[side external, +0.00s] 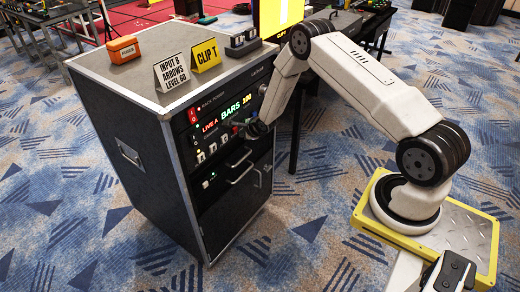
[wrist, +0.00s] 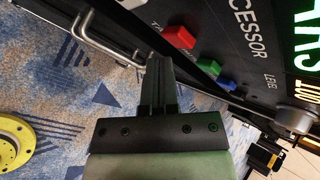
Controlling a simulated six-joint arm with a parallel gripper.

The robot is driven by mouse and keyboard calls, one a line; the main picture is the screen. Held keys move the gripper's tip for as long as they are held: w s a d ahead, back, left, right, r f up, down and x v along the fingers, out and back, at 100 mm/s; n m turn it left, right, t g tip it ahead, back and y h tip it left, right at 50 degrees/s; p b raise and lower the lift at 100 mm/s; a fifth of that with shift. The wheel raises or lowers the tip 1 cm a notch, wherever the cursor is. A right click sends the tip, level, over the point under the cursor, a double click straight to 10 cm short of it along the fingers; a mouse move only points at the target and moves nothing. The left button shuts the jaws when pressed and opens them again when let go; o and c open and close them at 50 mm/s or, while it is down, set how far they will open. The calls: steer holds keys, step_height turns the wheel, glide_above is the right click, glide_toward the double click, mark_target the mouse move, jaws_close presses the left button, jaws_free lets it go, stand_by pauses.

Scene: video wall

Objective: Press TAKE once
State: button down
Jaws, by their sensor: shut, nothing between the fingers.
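In the wrist view a red button (wrist: 180,37) stands out from the dark panel. The letters "TA" show beside it, and the rest of that label is hidden. A green button (wrist: 208,67) and a blue button (wrist: 226,83) follow along the same row. My gripper (wrist: 157,60) is shut and empty, its tips just below and left of the red button in the picture. I see no contact, but cannot judge the depth gap.
A knob (wrist: 294,118) marked LEVEL sticks out farther along the panel. Metal handles (wrist: 105,42) project from the rack front. On the rack top stand an orange box (side external: 124,49), a white sign (side external: 173,73) and a yellow sign (side external: 206,56). Carpet in front is clear.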

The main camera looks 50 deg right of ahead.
steer(key=shift+s, duration=0.1)
steer(key=shift+s, duration=2.4)
steer(key=s+a+r+n+g, duration=0.1)
steer(key=s+a+r+n, duration=0.2)
steer(key=a+r+n, duration=0.3)
steer(key=s+a+r+n+g, duration=0.2)
steer(key=s+a+r+n, duration=0.15)
steer(key=r+n, duration=0.35)
steer(key=s+a+r+n+g+y, duration=0.1)
steer(key=s+a+r+n, duration=0.3)
steer(key=s+n, duration=0.2)
steer(key=s+a+r+n+g, duration=0.2)
steer(key=s+a+r+n, duration=0.3)
steer(key=s+n, duration=0.2)
steer(key=shift+s+r+y, duration=0.15)
steer(key=shift+s+y, duration=0.25)
steer(key=shift+s, duration=0.95)
